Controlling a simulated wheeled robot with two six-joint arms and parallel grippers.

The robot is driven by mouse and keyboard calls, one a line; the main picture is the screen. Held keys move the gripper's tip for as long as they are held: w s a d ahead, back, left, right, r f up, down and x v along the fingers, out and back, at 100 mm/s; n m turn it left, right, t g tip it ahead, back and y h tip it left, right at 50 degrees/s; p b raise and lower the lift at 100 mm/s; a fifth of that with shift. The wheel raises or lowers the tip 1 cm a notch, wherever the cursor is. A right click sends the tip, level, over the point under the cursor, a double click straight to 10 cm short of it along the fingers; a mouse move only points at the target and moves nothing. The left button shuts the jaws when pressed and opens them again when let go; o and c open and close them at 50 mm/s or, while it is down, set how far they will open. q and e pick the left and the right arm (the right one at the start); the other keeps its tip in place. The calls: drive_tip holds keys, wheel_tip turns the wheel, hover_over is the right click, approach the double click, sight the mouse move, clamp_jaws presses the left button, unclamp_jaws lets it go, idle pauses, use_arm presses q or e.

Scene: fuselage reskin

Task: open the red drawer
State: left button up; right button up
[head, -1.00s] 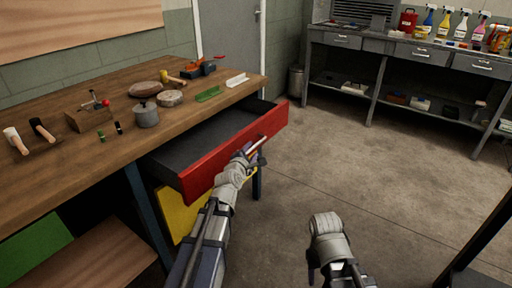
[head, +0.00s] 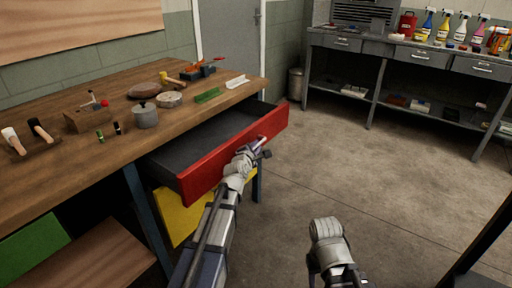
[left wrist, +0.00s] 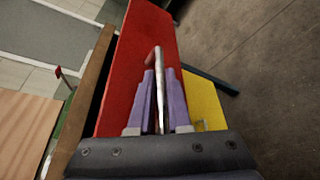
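The red drawer (head: 215,168) stands well out from under the wooden workbench (head: 70,160). Its dark tray (head: 205,138) shows and looks empty. A thin pale bar handle (head: 263,139) is on its front. My left gripper (head: 258,149) is at this handle. In the left wrist view the red drawer front (left wrist: 122,75) fills the middle. The two purple fingers (left wrist: 160,100) lie close on either side of the silver handle (left wrist: 158,65) and look shut on it. My right arm (head: 328,240) is low in the head view; its fingertips do not show.
A yellow panel (head: 180,215) is below the red drawer, and a green one (head: 30,240) is at the lower left. Tools and a grey pot (head: 145,116) stand on the bench. The floor (head: 350,170) right of the drawer is clear. A grey bench (head: 415,52) stands behind.

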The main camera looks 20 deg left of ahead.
use_arm(q)
clamp_jaws()
idle(1.0)
